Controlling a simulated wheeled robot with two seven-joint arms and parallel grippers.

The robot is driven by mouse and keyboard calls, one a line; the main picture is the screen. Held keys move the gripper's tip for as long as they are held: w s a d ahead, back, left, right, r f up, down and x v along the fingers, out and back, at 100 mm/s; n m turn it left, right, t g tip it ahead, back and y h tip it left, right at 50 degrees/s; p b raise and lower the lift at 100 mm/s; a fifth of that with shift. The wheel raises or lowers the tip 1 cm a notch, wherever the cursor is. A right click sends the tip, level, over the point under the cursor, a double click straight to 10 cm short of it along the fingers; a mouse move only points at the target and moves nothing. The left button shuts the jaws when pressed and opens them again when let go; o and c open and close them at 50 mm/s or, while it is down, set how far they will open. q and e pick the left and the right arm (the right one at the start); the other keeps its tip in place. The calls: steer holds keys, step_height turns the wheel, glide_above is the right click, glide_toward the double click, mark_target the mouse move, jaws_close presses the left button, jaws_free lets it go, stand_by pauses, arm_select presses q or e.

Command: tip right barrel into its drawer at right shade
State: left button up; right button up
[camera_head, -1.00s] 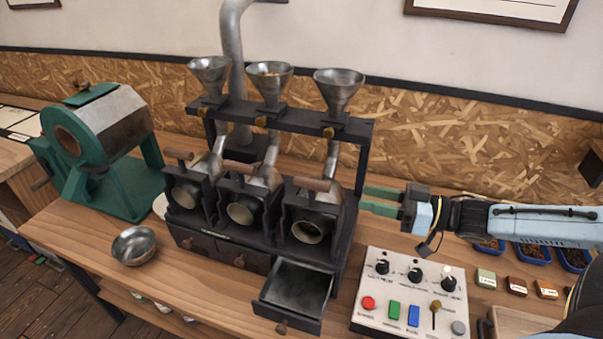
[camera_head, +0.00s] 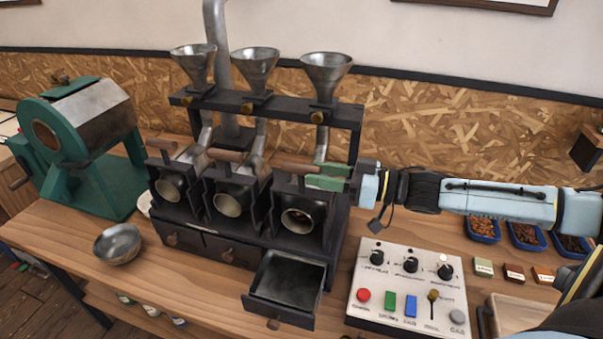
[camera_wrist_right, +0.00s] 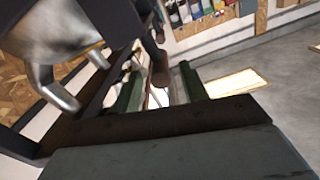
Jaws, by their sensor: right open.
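The right barrel (camera_head: 298,220) of the black three-barrel roaster faces forward, its mouth dark inside. Its brown wooden handle (camera_head: 296,167) sticks out to the left above it. The right drawer (camera_head: 286,287) below is pulled out and looks empty. My right gripper (camera_head: 318,176) has green fingers and is open at the right barrel's handle; I cannot tell whether it touches. In the right wrist view a brown wooden handle (camera_wrist_right: 160,70) shows between the green fingers (camera_wrist_right: 162,88). My left gripper is not in view.
A control box (camera_head: 408,290) with knobs and buttons stands right of the drawer. A metal bowl (camera_head: 118,244) sits on the bench at left, near a green drum roaster (camera_head: 88,150). Metal funnels (camera_head: 326,75) rise above the barrels.

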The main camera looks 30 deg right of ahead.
mark_target(305, 171)
steer(key=shift+x, duration=2.3)
jaws_close()
